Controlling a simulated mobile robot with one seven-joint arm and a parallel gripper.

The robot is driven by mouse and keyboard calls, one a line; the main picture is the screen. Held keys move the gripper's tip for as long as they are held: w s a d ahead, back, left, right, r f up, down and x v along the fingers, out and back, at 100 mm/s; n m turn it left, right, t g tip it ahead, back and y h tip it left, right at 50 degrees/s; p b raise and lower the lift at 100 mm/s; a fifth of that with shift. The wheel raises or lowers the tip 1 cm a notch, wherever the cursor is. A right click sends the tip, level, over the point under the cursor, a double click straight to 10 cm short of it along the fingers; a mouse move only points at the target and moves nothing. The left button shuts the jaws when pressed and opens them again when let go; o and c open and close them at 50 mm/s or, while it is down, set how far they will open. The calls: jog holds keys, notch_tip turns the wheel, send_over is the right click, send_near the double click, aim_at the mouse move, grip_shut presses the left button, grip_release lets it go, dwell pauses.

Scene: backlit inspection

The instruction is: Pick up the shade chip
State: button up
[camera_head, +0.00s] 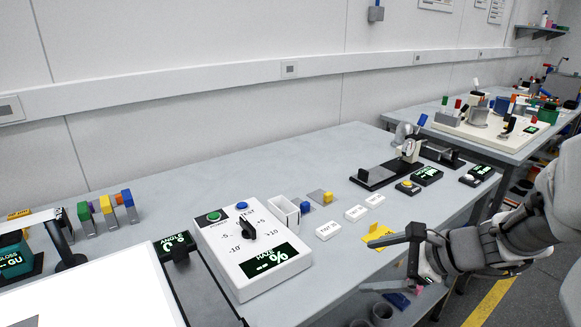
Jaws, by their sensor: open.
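No piece carries a readable shade chip label, so I cannot tell for sure which one it is. A small flat grey plate with a yellow block (327,197) lies on the bench behind the white labels. A flat yellow piece with dark marks (380,237) lies near the bench's front edge. A grey-brown flat piece (22,312) shows at the bottom left corner on the bright white panel (110,290). My gripper (395,262) is open and empty at the front edge, close to the yellow piece, with one dark finger reaching left beside it.
A white meter box with a knob (250,245) stands mid-bench, with an open white holder (284,212) behind it. Small white label blocks (328,231) lie between it and my gripper. A black-based fixture (385,173) stands farther right. Several upright coloured-tab plates (107,212) stand at left.

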jog(key=w+d+m+t, duration=0.3)
jog(key=d+m+t, duration=0.1)
jog(key=m, duration=0.4)
jog(key=b, duration=0.3)
send_near(331, 229)
jog(key=shift+w+a+f, duration=0.7)
jog(key=shift+a+f, duration=0.05)
jog(key=shift+f, duration=0.15)
jog(key=shift+r+b+x, duration=0.1)
jog(key=shift+b+x, duration=0.35)
jog(key=shift+x, duration=1.05)
jog(key=shift+r+b+x, duration=0.15)
jog(key=shift+b+x, duration=0.25)
jog(key=shift+x, duration=1.05)
jog(key=shift+w, duration=0.15)
jog(key=c, duration=1.3)
jog(key=shift+r, duration=0.1)
